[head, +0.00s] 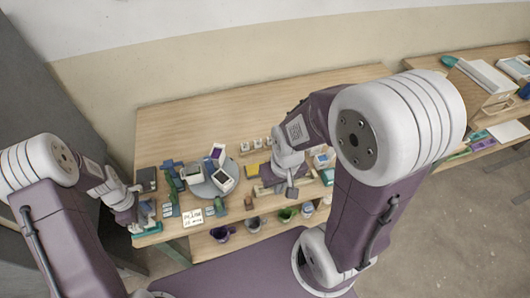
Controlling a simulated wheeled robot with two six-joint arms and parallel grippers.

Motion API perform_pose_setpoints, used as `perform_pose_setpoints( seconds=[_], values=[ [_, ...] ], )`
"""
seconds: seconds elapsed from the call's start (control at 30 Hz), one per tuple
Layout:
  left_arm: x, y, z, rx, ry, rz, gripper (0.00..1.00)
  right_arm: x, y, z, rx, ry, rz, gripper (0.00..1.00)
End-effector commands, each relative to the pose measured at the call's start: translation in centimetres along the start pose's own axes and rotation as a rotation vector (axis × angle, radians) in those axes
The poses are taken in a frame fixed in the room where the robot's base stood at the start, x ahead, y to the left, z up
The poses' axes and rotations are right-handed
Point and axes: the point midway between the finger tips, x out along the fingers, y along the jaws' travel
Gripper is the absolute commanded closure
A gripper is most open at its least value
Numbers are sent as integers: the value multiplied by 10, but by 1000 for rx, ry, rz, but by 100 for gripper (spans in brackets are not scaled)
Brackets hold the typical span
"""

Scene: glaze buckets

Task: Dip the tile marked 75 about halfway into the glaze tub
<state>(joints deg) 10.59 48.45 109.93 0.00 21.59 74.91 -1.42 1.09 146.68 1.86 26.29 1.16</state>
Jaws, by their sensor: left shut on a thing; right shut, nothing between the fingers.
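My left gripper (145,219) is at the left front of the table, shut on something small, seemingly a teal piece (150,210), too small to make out. My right gripper (291,192) is shut and empty, low over the right part of the table. White square tubs stand on a grey round turntable (207,190) at the table's middle left; one has a dark inside (223,178) and one shows purple (217,153). Both grippers are clear of the turntable. No number 75 is readable on any tile, and which tub is the glaze tub cannot be told.
A white sheet with writing (193,217) lies at the front edge. The back of the wooden table (190,115) is clear.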

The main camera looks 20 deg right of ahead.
Motion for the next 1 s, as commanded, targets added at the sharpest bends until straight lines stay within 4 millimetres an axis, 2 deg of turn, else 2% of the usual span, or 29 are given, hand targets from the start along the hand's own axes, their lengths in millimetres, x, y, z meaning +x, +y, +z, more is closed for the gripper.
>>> perform_pose_setpoints(
  seconds=[0.03,0.4,0.77,0.87,1.0],
  values=[
    [-9,0,0,0,0,0,100,-8,0,-1,0,0,0,100],
    [-40,0,0,0,0,0,100,-34,-1,-4,0,0,0,100],
    [-41,1,2,19,0,1,100,-31,-1,-3,0,0,0,100],
    [-48,7,14,151,2,7,100,-16,0,-2,0,0,0,100],
    [-68,5,37,483,2,5,100,1,0,0,0,0,0,100]
  ],
)
